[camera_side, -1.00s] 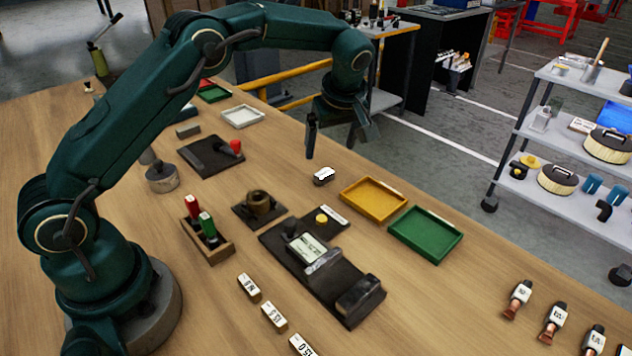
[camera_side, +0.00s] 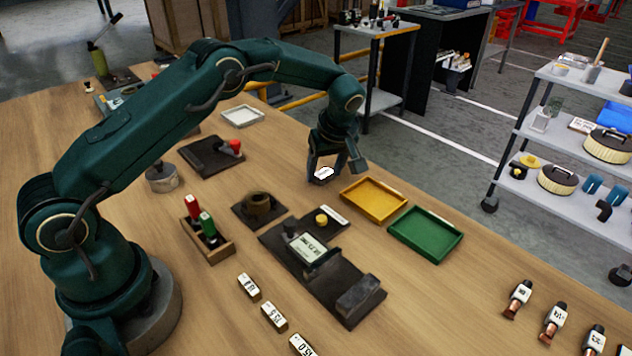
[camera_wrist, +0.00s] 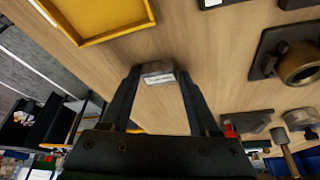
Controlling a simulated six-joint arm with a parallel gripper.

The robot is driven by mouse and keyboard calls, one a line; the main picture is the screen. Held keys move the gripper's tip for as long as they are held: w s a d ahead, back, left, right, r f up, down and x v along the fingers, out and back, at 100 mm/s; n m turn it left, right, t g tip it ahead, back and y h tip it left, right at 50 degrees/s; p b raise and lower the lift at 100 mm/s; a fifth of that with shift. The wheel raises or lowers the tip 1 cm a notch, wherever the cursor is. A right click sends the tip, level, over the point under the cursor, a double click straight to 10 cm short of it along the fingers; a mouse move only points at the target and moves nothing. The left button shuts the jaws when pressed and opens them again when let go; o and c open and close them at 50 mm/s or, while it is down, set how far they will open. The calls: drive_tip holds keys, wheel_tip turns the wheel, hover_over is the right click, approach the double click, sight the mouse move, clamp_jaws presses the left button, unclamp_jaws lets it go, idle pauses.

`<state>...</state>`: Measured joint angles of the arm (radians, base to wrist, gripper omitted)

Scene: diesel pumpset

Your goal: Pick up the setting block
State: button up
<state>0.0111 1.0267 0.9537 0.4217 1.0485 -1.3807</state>
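The setting block, a small grey block with a white top face (camera_side: 323,174), lies on the wooden table behind the yellow tray. My gripper (camera_side: 334,168) is down at it, pointing at the table, with its fingers apart. In the wrist view the block (camera_wrist: 158,76) sits between the tips of my gripper (camera_wrist: 157,80), with what looks like a small gap at each side. The fingers partly frame the block in the side view, so contact with it cannot be made out.
A yellow tray (camera_side: 373,216) stands close in front, with a green tray (camera_side: 461,240) beside it. A dark fixture with a display (camera_side: 309,247), a ring on a plate (camera_side: 257,206) and a rack with red and green handles (camera_side: 222,250) stand nearer. Bare table lies left of the block.

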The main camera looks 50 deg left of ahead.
sight(326, 174)
clamp_jaws()
drive_tip(key=shift+r, duration=0.5)
wheel_tip(326, 174, up, 3)
drive_tip(key=shift+w+r, duration=0.1)
drive_tip(key=shift+r, duration=0.05)
drive_tip(key=s+a+r, duration=0.6)
drive_tip(key=s+a, duration=0.1)
drive_tip(key=a, duration=0.2)
drive_tip(key=shift+a+r, duration=0.25)
drive_tip(key=shift+r, duration=0.15)
